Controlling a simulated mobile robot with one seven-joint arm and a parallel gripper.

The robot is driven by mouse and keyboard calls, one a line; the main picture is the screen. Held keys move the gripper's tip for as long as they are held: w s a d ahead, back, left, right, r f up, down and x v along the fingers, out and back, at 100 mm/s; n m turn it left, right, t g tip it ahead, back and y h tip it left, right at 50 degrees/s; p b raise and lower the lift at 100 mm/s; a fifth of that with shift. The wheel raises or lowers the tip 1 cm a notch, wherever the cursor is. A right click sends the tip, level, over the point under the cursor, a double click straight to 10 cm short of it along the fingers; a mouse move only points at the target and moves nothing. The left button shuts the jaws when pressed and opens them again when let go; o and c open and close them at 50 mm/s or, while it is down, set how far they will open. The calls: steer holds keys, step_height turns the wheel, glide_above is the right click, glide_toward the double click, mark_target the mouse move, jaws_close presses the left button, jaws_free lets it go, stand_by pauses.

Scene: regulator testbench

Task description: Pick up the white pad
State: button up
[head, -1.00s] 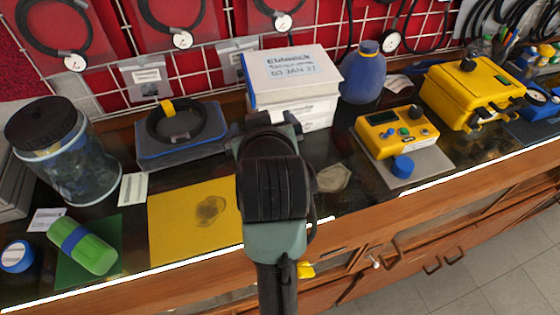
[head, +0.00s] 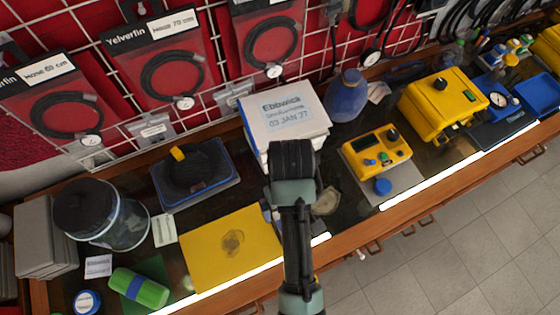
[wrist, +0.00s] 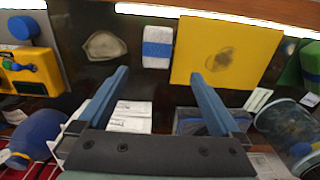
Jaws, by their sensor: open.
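The white pad (wrist: 157,33) has a blue band around its middle and shows in the wrist view. It lies on the dark bench top between the yellow mat (wrist: 225,50) and a crumpled tan cloth (wrist: 105,45). My gripper (wrist: 156,76) is open and empty. The pad lies beyond the fingertips, roughly in line with the gap between them, and is not touched. In the head view my arm covers most of the pad's place and hides the fingers.
A white labelled box (head: 284,115) stands behind my arm. A blue bottle (head: 346,98) and a yellow instrument (head: 377,152) are to its right. A black ring on a blue-edged tray (head: 194,187), a lidded jar (head: 122,226) and a green roll (head: 139,288) are left. Wall mesh closes off the back.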

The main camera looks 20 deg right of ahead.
steer(key=f, duration=0.4)
steer(key=s+f, duration=0.1)
steer(key=f, duration=0.1)
steer(key=shift+f+p, duration=0.25)
steer(key=shift+p, duration=0.05)
steer(key=shift+w+d+f+p, duration=0.1)
steer(key=shift+w+f+p, duration=0.05)
steer(key=shift+f, duration=0.85)
steer(key=shift+w+d+f+p, duration=0.1)
steer(key=shift+d+f+p, duration=0.1)
steer(key=shift+f, duration=0.8)
steer(key=shift+w+d+f+p, duration=0.1)
steer(key=shift+w+f+p, duration=0.05)
steer(key=shift+f, duration=0.85)
steer(key=shift+c, duration=0.3)
steer(key=c, duration=1.3)
steer(key=shift+o, duration=0.2)
steer(key=shift+r, duration=0.15)
step_height(320, 180, up, 10)
steer(key=shift+b, duration=0.45)
